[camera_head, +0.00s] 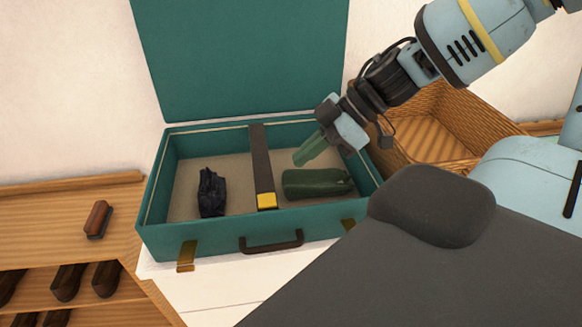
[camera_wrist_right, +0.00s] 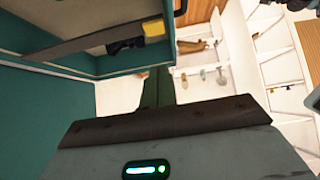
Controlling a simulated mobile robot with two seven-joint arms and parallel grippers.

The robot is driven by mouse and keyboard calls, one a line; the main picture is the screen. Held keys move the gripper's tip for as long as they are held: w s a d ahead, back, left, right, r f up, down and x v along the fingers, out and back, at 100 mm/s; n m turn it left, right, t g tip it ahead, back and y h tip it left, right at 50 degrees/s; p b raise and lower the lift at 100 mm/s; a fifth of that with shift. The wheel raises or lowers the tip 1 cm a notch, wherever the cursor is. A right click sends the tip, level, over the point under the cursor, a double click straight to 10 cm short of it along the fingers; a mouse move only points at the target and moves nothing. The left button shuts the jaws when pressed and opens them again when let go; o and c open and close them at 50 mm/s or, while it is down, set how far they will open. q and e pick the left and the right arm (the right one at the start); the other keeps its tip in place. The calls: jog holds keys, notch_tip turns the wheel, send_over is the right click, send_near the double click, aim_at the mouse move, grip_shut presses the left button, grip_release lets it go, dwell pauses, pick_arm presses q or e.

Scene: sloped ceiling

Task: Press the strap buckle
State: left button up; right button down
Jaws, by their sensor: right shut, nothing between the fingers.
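A teal suitcase (camera_head: 200,238) stands open on a white surface, its lid raised at the back. A dark brown strap (camera_head: 261,158) crosses its inside from back to front. The yellow strap buckle (camera_head: 267,201) sits at the strap's front end. In the right wrist view the buckle (camera_wrist_right: 153,28) and strap (camera_wrist_right: 85,43) show near the top. My right gripper (camera_head: 300,160) is shut and empty, its green fingertips above the suitcase's right half, right of the strap and farther back than the buckle. It appears apart from the buckle. My left gripper is not in view.
A black item (camera_head: 211,192) lies left of the strap and a dark green roll (camera_head: 316,184) right of it. A wicker basket (camera_head: 440,125) stands right of the suitcase. A brush (camera_head: 97,219) lies on a wooden shelf unit at left, with shoes below.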

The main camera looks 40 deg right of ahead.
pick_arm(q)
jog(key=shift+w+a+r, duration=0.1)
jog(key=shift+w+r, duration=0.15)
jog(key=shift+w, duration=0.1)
pick_arm(e)
jog(key=shift+v, duration=1)
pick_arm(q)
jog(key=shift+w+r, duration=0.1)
pick_arm(e)
jog(key=shift+w, duration=0.15)
